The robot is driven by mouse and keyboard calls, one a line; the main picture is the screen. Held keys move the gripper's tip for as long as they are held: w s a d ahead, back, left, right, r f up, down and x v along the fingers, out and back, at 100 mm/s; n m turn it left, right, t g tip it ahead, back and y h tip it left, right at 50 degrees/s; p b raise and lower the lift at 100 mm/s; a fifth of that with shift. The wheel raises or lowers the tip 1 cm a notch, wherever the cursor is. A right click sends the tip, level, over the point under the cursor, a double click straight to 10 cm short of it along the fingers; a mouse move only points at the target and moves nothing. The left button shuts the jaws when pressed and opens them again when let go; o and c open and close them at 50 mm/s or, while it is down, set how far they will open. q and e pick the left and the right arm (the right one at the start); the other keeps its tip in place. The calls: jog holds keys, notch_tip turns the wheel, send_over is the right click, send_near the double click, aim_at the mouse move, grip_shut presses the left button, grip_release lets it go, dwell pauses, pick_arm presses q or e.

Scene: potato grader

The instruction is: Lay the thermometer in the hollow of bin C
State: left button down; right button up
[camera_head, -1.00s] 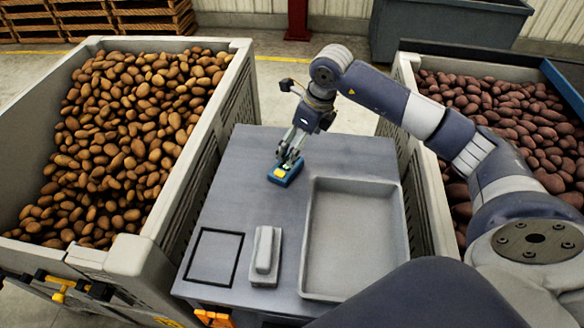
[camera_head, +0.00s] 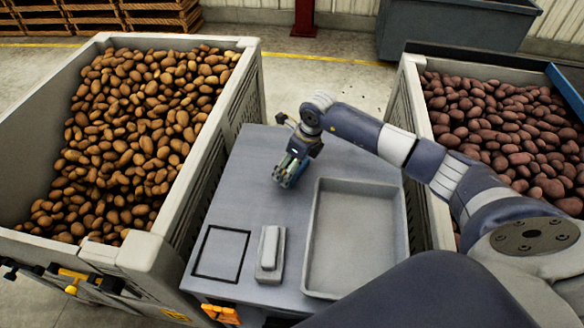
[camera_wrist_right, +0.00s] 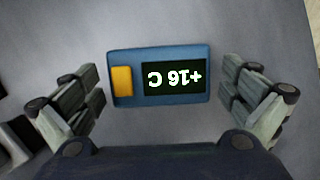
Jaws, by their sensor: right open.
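The thermometer (camera_wrist_right: 127,60) is a small blue box with a yellow button and a dark display reading "+16 C", upside down in the right wrist view. It lies on the grey table. In the head view it is mostly hidden under my right gripper (camera_head: 287,177). In the right wrist view the open fingers of my right gripper (camera_wrist_right: 166,103) stand on either side of it, with gaps at both ends. Two bins of potatoes show, a left bin (camera_head: 150,258) with brown ones and a right bin (camera_head: 411,90) with reddish ones. Which is bin C, and its hollow, I cannot tell. My left gripper is not in view.
An empty grey tray (camera_head: 312,240) lies on the table (camera_head: 250,180). A light grey block on a base (camera_head: 270,250) and a black square outline (camera_head: 221,254) are left of it. The table's far part is clear.

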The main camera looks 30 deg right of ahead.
jog(key=c, duration=1.1)
jog(key=shift+o, duration=0.2)
